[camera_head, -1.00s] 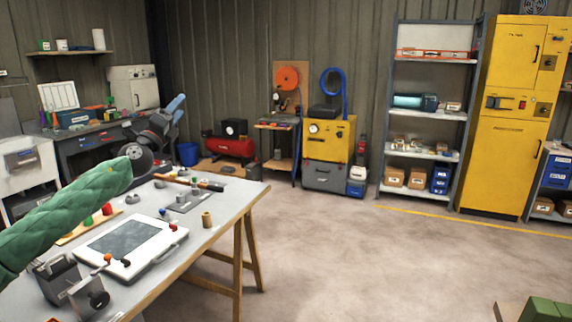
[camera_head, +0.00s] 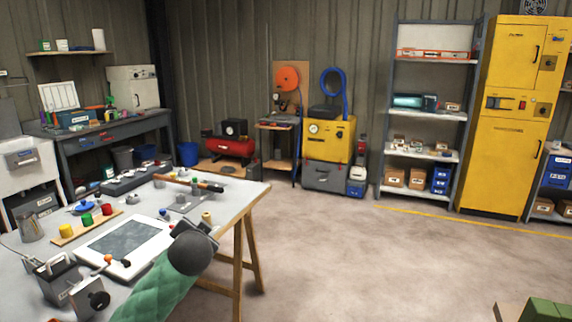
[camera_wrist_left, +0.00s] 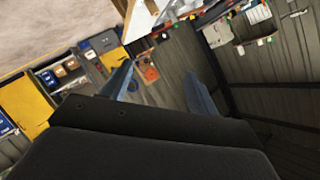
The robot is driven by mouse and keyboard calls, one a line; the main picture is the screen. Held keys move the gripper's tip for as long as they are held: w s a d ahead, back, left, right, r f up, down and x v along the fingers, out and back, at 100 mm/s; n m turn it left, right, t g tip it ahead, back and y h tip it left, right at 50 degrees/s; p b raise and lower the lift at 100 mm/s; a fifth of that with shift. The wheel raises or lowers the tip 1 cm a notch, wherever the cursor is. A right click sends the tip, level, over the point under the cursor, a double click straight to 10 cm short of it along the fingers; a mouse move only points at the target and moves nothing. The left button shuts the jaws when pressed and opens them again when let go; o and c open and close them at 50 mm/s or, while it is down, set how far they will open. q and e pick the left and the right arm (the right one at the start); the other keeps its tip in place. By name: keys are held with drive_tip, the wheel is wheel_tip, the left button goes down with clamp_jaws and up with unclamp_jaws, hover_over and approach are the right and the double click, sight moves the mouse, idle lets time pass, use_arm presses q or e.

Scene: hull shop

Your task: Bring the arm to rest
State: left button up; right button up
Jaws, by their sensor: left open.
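My left arm, in a green quilted sleeve, rises from the bottom edge of the head view in front of the table (camera_head: 228,205). Its dark wrist and left gripper (camera_head: 198,228) are near the table's right edge, over the right end of a white-framed tablet panel. The fingers are mostly hidden there by the wrist. In the left wrist view the two blue-grey fingers of the left gripper (camera_wrist_left: 160,70) stand apart with nothing between them. That view is strongly tilted. My right gripper is in neither view.
The table holds a tan board with coloured knobs (camera_head: 86,222), a metal mug (camera_head: 31,228), a grey boxy device (camera_head: 58,280) and a hammer-like tool (camera_head: 195,183). Open concrete floor (camera_head: 350,240) lies right of the table. Yellow cabinets (camera_head: 510,120) stand far back.

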use_arm(q)
drive_tip(key=s+d+f+n+g+h, duration=0.1)
drive_tip(key=s+d+f+g, duration=0.2)
drive_tip(key=s+f, duration=0.9)
drive_tip(key=s+d+f+n+g+h, duration=0.1)
drive_tip(key=s+d+f+g+h, duration=0.1)
drive_tip(key=s+f, duration=1.1)
drive_tip(key=s+d+f+n+g+h, duration=0.1)
drive_tip(key=s+d+f+g, duration=0.3)
drive_tip(key=s+f, duration=0.9)
drive_tip(key=s+g+h, duration=0.1)
drive_tip(key=s+g, duration=0.1)
drive_tip(key=s, duration=0.5)
drive_tip(key=shift+s+d+n, duration=0.15)
drive_tip(key=shift+d+n, duration=0.1)
drive_tip(key=shift+n, duration=0.05)
